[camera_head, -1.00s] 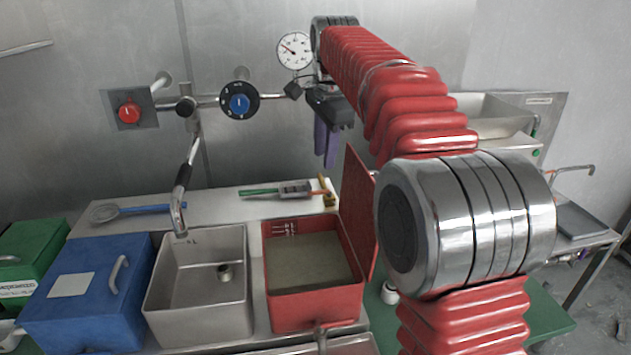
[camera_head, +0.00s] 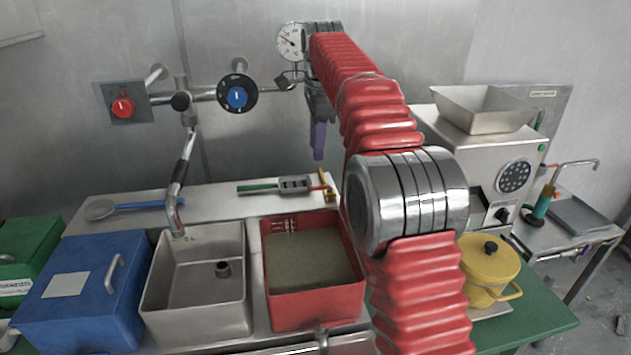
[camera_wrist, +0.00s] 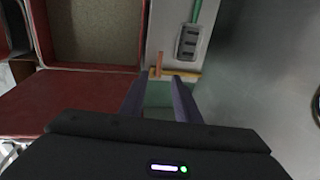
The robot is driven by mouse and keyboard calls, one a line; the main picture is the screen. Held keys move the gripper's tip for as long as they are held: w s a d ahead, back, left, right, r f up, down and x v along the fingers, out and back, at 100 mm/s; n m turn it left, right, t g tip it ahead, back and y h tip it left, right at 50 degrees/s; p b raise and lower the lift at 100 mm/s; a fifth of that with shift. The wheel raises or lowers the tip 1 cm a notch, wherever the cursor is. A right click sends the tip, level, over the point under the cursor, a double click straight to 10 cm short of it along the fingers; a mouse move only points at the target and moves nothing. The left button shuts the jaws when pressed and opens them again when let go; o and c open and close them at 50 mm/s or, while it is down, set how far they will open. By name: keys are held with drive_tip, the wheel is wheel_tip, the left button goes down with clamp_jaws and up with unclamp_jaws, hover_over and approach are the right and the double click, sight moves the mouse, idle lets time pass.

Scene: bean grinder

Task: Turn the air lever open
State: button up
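No part is marked as the air lever, so I cannot tell for sure which it is. A yellow bar fitting (camera_head: 326,186) with an orange-red stem lies at the end of a green-handled grey piece (camera_head: 294,184) on the counter behind the red box. In the wrist view the yellow bar (camera_wrist: 184,73) lies just beyond my fingertips, with the grey piece (camera_wrist: 188,42) past it. My gripper (camera_head: 318,157) points down above the counter. Its two purple fingers (camera_wrist: 159,80) are apart with nothing held between them. Contact with the bar cannot be judged.
Wall pipework carries a red knob (camera_head: 122,107), a blue dial (camera_head: 237,97) and a gauge (camera_head: 291,41). A red box (camera_head: 315,310), steel sink (camera_head: 195,310) and blue bin (camera_head: 85,300) stand in front. A grinder (camera_head: 470,165) and yellow pot (camera_head: 490,265) are at right.

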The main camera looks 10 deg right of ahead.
sight(315, 188)
drive_tip(key=f, duration=0.4)
drive_tip(key=w+f, duration=0.1)
drive_tip(key=f, duration=0.3)
drive_tip(key=w+f, duration=0.1)
drive_tip(key=f, duration=0.3)
drive_tip(key=shift+w+f, duration=0.2)
drive_tip(key=shift+f, duration=0.15)
drive_tip(key=shift+c, duration=0.5)
clamp_jaws()
